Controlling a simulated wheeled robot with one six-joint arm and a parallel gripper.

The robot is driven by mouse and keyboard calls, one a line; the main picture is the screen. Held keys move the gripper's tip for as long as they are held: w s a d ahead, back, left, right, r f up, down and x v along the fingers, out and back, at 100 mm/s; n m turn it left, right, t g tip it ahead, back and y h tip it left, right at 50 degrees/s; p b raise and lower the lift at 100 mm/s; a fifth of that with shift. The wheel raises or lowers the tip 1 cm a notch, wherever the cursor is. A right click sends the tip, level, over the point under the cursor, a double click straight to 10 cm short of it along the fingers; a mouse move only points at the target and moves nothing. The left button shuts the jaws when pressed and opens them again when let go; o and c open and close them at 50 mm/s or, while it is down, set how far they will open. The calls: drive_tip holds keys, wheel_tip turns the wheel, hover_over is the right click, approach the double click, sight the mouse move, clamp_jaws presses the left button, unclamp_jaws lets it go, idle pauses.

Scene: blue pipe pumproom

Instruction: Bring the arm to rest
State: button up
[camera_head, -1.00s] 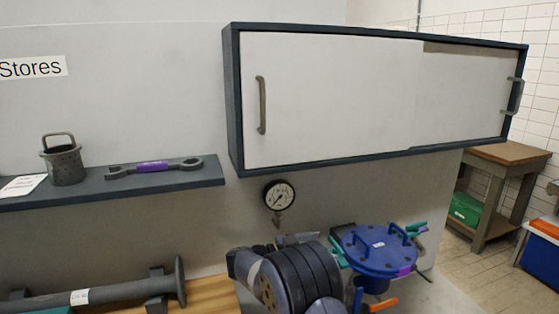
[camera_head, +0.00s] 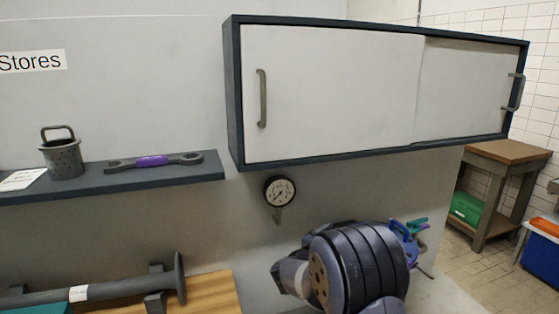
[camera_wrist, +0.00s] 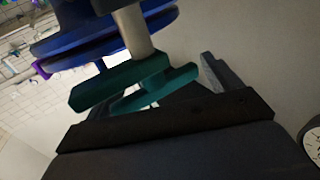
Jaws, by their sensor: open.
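My gripper (camera_wrist: 160,88) shows in the wrist view as dark jaws rising from a dark bar. The jaws are open, and a grey finger stands right of a teal clamp handle (camera_wrist: 120,82). The handle overlaps the jaw area; I cannot tell whether it touches. Above it are a pale post and the blue round lid (camera_wrist: 165,22). In the head view my arm's dark ribbed joint is at the bottom centre-right. It hides my gripper and most of the blue lid (camera_head: 402,242); only a blue and teal edge shows to its right.
A wall cabinet (camera_head: 330,95) with white sliding doors hangs above my arm. A pressure gauge (camera_head: 279,191) is on the wall left of the arm. The shelf (camera_head: 110,187) holds a perforated basket (camera_head: 64,160) and a spanner (camera_head: 153,161). A wooden table (camera_head: 508,152) stands at the right.

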drive_tip(key=shift+f+n+t+y+b, duration=0.15)
drive_tip(key=shift+n+t+y+b, duration=0.85)
drive_tip(key=shift+y, duration=0.2)
drive_tip(key=shift+w+a+n+t+y+b, duration=0.15)
drive_tip(key=shift+n+t+y+b, duration=0.3)
drive_tip(key=shift+y, duration=0.25)
drive_tip(key=shift+r, duration=0.25)
